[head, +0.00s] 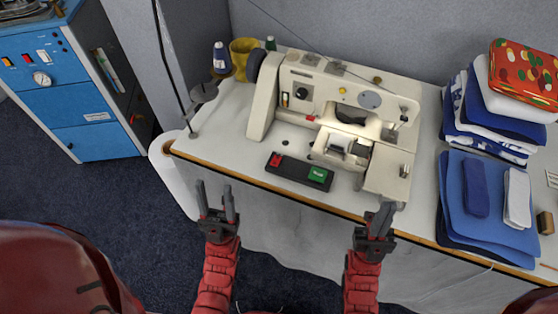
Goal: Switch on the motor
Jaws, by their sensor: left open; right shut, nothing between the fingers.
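A cream sewing machine (318,92) stands on the white-topped table (232,132). At the table's front edge, before the machine, lies a dark switch box (297,176) with a red button (275,160) at its left and a green button (317,174) at its right. My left gripper (216,194) is open and empty, in front of the table edge and left of the switch box. My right gripper (384,215) is shut and empty, at the table edge right of the switch box. Neither gripper touches the switch box.
Folded blue and white cloths (486,205) lie on the table's right, with a taller cloth stack and a red patterned item (524,74) behind. Thread spools and a yellow cup (243,55) stand at the back left. A blue cabinet (72,82) stands on the left.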

